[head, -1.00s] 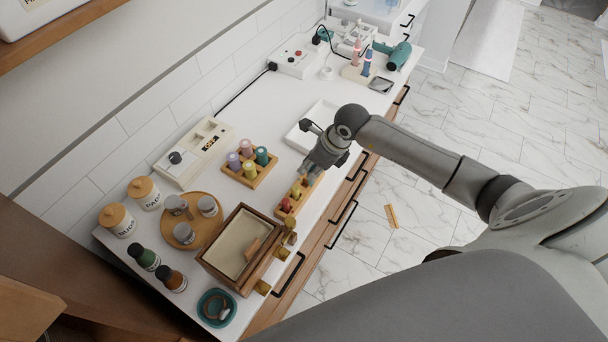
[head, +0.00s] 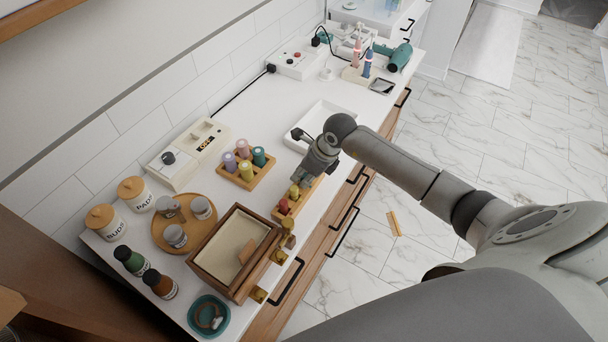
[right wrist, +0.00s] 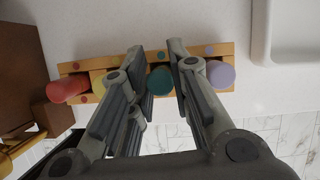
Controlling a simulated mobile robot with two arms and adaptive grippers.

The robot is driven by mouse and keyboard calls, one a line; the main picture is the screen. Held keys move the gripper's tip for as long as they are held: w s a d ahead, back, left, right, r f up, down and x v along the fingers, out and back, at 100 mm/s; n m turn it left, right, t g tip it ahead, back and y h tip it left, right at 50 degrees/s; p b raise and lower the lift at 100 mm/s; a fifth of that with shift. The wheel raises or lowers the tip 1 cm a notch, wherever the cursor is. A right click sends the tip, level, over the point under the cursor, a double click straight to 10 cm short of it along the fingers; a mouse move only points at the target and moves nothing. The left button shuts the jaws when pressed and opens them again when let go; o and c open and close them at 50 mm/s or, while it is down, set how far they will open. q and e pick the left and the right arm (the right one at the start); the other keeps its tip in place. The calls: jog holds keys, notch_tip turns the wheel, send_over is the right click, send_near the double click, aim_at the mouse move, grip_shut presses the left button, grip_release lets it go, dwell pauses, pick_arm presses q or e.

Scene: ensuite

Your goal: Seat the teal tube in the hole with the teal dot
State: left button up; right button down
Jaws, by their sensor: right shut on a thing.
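The front wooden rack (head: 307,193) stands near the counter's front edge. In the right wrist view it holds a red tube (right wrist: 67,89), a yellow tube (right wrist: 98,82) and a purple tube (right wrist: 221,75). The teal tube (right wrist: 160,81) is between the fingers of my right gripper (right wrist: 161,88), which is shut on it. The tube is over the rack, in line with the teal dot (right wrist: 161,55). I cannot tell how deep it sits in the hole. In the head view my right gripper (head: 306,178) hides that end of the rack. My left gripper is not in view.
A second rack (head: 268,172) behind holds several tubes, one of them teal (head: 259,156). A white tray (head: 298,147) lies close to the gripper. A wooden box (head: 205,262) stands left of the front rack. The counter farther back has clear room.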

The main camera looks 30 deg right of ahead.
jog(key=shift+f, duration=0.25)
jog(key=c, duration=1.3)
grip_release()
jog(key=shift+r, duration=0.1)
jog(key=shift+c, duration=0.2)
jog(key=shift+r, duration=0.1)
jog(key=shift+r, duration=0.2)
jog(key=b+v, duration=0.4)
jog(key=v, duration=0.7)
jog(key=shift+r, duration=0.35)
